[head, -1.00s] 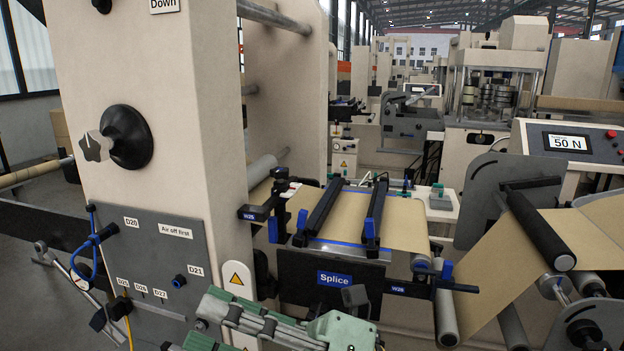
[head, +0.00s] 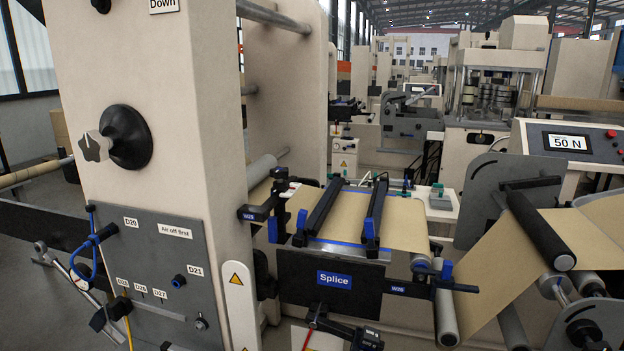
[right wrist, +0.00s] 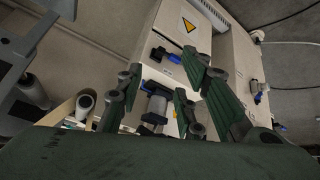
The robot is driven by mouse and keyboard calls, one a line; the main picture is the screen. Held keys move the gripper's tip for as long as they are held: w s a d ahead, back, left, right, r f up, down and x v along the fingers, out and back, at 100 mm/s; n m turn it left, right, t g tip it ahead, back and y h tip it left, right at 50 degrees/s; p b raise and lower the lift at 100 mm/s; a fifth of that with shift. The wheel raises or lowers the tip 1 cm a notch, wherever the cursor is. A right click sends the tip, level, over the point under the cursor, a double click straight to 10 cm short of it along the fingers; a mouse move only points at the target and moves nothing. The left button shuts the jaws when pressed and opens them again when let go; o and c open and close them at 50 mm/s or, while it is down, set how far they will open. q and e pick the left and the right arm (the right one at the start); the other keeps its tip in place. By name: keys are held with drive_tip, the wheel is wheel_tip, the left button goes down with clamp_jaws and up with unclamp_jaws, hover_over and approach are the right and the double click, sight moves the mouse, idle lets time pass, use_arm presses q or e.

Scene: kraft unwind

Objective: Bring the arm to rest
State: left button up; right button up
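My right gripper (right wrist: 160,78) shows in the right wrist view with its green fingers spread apart. Nothing sits between the fingertips; the machine parts seen through the gap look farther off. Neither gripper nor any green arm part shows in the head view now. My left gripper is out of sight.
The cream machine column (head: 155,185) with its grey air panel (head: 160,270) and blue hose (head: 82,270) fills the left. The splice table (head: 330,284) stands in the middle, with kraft web (head: 408,222) across it. A 50 N display (head: 567,142) is at right.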

drive_tip(key=s+f+g, duration=0.3)
drive_tip(key=s, duration=0.4)
drive_tip(key=s+f+g, duration=0.1)
drive_tip(key=s+f, duration=0.2)
drive_tip(key=f, duration=2.5)
drive_tip(key=s+d+f+g, duration=0.1)
drive_tip(key=s+d+f, duration=0.2)
drive_tip(key=s+f, duration=1.1)
drive_tip(key=s, duration=0.2)
drive_tip(key=shift+s+f+g, duration=0.3)
drive_tip(key=shift+f, duration=0.1)
drive_tip(key=shift+d, duration=0.1)
